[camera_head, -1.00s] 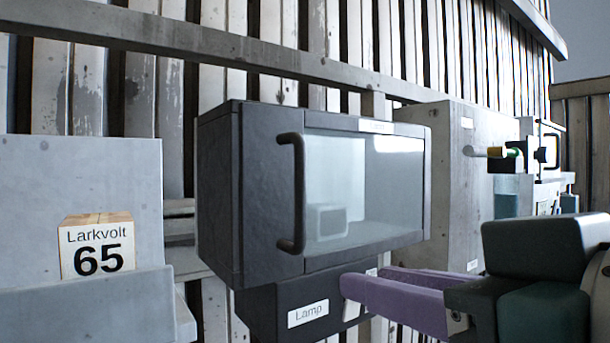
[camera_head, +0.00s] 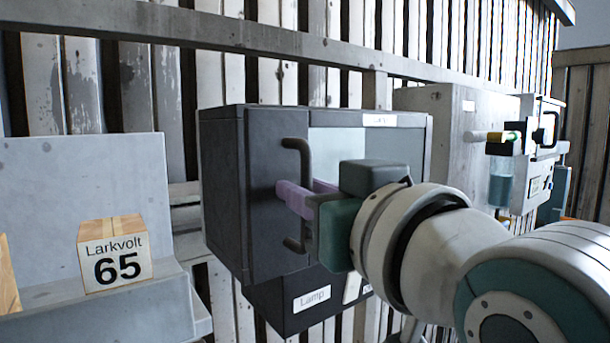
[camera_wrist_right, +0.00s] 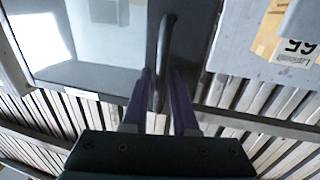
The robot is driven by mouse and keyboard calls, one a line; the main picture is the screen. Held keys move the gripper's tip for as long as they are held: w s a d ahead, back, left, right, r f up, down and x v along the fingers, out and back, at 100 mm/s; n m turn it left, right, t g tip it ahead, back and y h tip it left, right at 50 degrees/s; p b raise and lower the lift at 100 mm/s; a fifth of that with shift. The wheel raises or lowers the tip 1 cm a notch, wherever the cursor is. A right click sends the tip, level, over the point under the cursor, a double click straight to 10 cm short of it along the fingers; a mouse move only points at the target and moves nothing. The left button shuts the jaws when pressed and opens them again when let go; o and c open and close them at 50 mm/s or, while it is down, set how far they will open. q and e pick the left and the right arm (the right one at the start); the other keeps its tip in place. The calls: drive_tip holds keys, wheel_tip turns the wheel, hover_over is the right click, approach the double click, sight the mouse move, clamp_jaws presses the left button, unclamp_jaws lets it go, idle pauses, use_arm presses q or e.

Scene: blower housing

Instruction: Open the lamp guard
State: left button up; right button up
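The lamp guard (camera_head: 265,200) is a dark box front with a glass window, closed, above a label reading "Lamp" (camera_head: 312,298). Its dark vertical bar handle (camera_head: 304,150) is on the left side of the front. My right gripper (camera_head: 292,198) has purple fingers at the middle of the handle. In the right wrist view the handle (camera_wrist_right: 165,50) runs between the two fingers of the right gripper (camera_wrist_right: 165,90), with gaps on both sides, so it is open around the handle. The handle's middle is hidden by the fingers in the head view. My left gripper is not in view.
A box labelled "Larkvolt 65" (camera_head: 115,255) sits on a grey shelf (camera_head: 100,318) at the left. A slatted wall is behind.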

drive_tip(key=shift+w, duration=0.1)
drive_tip(key=shift+c, duration=0.4)
clamp_jaws()
idle(1.0)
